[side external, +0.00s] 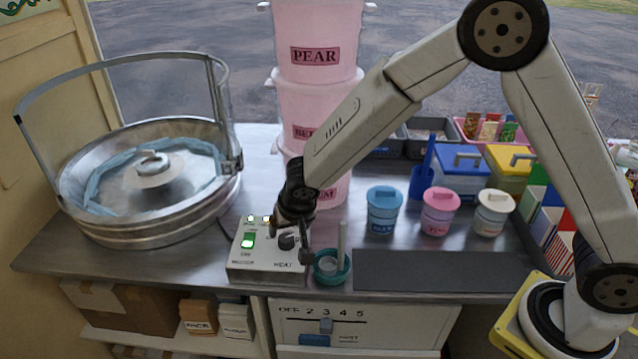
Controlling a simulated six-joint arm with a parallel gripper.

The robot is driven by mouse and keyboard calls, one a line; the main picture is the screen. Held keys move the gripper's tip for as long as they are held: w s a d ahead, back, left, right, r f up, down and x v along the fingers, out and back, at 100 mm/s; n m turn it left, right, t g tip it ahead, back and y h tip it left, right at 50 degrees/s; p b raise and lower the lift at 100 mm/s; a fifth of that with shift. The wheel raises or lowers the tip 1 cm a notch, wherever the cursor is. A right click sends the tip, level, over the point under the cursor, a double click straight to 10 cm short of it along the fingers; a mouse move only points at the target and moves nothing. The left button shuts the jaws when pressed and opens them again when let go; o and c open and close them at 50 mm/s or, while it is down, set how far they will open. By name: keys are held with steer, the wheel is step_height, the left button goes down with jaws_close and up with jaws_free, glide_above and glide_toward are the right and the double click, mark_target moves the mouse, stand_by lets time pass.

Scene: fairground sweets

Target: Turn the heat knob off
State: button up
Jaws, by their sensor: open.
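The heat knob (287,241) is a dark round knob on the right of the grey control box (262,271), above the label HEAT. My gripper (291,240) is open, pointing down over the right part of the box, with its fingers close around or beside the knob. I cannot tell whether they touch it. The knob's pointer is too small to read. A green lit switch (248,240) sits on the left of the box, with small lit lamps behind it.
A floss machine bowl (150,225) stands left. A teal cup (333,268) with a pale stick stands just right of the box. Stacked pink tubs (318,100) rise behind my gripper. Lidded blue (384,215), pink and white jars stand right. A dark mat (435,271) lies bare in front.

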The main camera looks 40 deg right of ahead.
mark_target(287, 238)
steer(key=shift+x, duration=2.65)
jaws_close()
